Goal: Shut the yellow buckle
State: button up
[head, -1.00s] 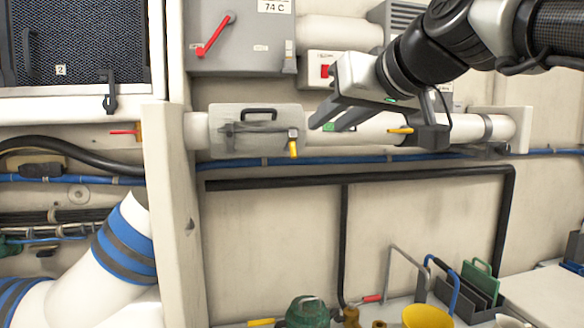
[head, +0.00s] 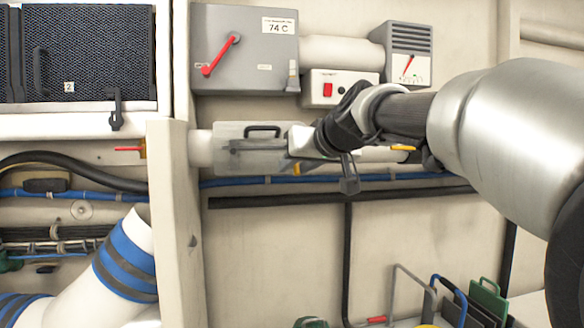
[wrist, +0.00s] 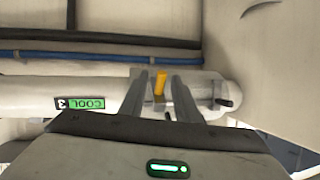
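The yellow buckle (wrist: 160,83) shows in the wrist view as a small upright yellow lever on the clear housing (wrist: 212,88) around the white pipe. In the head view only a bit of the yellow buckle (head: 297,168) shows, low at the right end of the clear housing (head: 240,158). My gripper (wrist: 159,77) is open, with one finger on each side of the buckle and a gap visible on both sides. In the head view my gripper (head: 302,145) is in front of the housing's right end, its fingertips hard to make out.
Another yellow lever (head: 402,148) is on the pipe to the right, close to my arm. A grey box (head: 245,50) with a red handle and a red-switch panel (head: 340,88) are above. A black rail (head: 330,198) runs below. A green "COOL 3" label (wrist: 80,103) marks the pipe.

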jog(key=shift+w, duration=0.2)
grip_shut()
jog(key=shift+a+p, duration=0.1)
jog(key=shift+p, duration=0.2)
